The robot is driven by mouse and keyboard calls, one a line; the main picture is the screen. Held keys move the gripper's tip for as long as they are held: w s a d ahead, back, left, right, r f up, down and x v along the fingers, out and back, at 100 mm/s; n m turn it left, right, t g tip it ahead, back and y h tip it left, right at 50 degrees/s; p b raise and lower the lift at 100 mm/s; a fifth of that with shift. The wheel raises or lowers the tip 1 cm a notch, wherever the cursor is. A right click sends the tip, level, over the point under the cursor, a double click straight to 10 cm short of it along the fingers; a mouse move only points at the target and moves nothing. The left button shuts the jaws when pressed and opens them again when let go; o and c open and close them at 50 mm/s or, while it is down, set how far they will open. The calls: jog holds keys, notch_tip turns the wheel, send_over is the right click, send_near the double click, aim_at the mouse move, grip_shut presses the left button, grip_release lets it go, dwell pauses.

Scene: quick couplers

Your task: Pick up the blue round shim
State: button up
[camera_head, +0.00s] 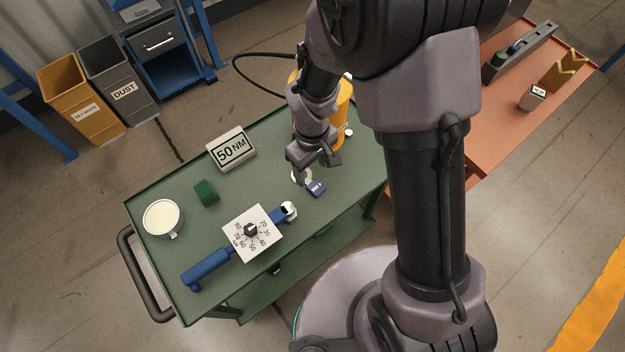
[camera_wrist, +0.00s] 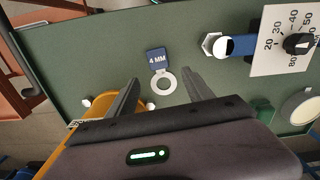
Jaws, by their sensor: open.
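The shim lies on the green cart top (camera_head: 262,200). It shows a blue tab (camera_wrist: 157,58) marked "4 MM" with a pale round ring attached. In the head view the blue tab (camera_head: 316,187) lies just below my gripper (camera_head: 314,160), and the ring is partly hidden by it. In the wrist view my gripper (camera_wrist: 162,84) is open and empty. Its two fingers are apart on either side of the ring in the picture, and the tab extends beyond them. The fingers appear to be above the cart top, not touching the shim; the exact height is hard to tell.
A blue torque wrench (camera_head: 213,268) with a white dial (camera_head: 262,226) lies near the shim. A "50 NM" sign (camera_head: 232,149), a green cylinder (camera_head: 206,192) and a cream-filled tin (camera_head: 162,218) stand left. A yellow canister (camera_head: 345,112) stands close behind my gripper.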

aim_at(315, 185)
jog(key=f+b, duration=0.1)
jog(key=f, duration=0.1)
jog(key=f+b, duration=0.1)
jog(key=f, duration=0.1)
jog(key=f+b, duration=0.1)
jog(key=f, duration=0.1)
jog(key=shift+s+d+f, duration=0.2)
jog(key=shift+s+d, duration=0.15)
jog(key=shift+d, duration=0.05)
jog(key=shift+f, duration=0.25)
jog(key=shift+r, duration=0.15)
jog(key=shift+c, duration=0.4)
grip_shut()
